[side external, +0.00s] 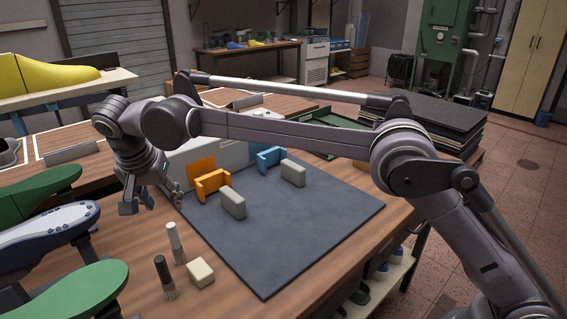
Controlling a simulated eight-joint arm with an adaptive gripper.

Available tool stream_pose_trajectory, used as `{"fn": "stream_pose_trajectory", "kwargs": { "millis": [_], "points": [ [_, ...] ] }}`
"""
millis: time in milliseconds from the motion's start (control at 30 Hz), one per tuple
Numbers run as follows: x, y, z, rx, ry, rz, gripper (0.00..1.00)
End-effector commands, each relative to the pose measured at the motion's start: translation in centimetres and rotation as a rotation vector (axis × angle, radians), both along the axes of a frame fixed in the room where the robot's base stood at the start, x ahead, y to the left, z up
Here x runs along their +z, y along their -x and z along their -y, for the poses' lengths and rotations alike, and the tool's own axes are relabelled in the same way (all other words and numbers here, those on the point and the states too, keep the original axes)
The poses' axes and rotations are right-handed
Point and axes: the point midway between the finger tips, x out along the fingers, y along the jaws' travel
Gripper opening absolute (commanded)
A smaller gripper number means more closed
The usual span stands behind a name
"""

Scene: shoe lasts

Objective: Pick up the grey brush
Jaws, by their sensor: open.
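Two brushes stand upright, bristles down, on the wooden table at the lower left. The grey brush (174,237) has a light grey handle and stands just left of the dark mat. A brush with a black handle (161,270) stands nearer the camera. My gripper (152,203) points down with its fingers apart and empty. It is above the table, up and to the left of the grey brush in the picture, and apart from it. Its exact height above the table is hard to tell.
A cream block (201,273) lies beside the brushes. The dark mat (310,225) carries two pale blocks (232,204), an orange holder (203,166) and a blue holder (268,157). Green and white shoe lasts (75,288) stand at the left. The mat's front half is clear.

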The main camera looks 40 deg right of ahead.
Motion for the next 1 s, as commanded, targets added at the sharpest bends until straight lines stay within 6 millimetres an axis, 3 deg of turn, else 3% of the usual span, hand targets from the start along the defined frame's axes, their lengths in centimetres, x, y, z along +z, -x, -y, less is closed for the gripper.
{"fn": "stream_pose_trajectory", "kwargs": {
  "millis": [200, 500, 767, 1000],
  "points": [
    [-1.3, -0.3, -1.5, -0.036, 0.009, 0.007, 0.47],
    [-5.1, -1.4, -0.5, -0.035, 0.008, 0.007, 0.47],
    [-6.7, -1.8, -0.1, -0.035, 0.008, 0.006, 0.47],
    [-9.9, -2.2, 0.7, -0.035, 0.008, 0.006, 0.47]
  ]
}}
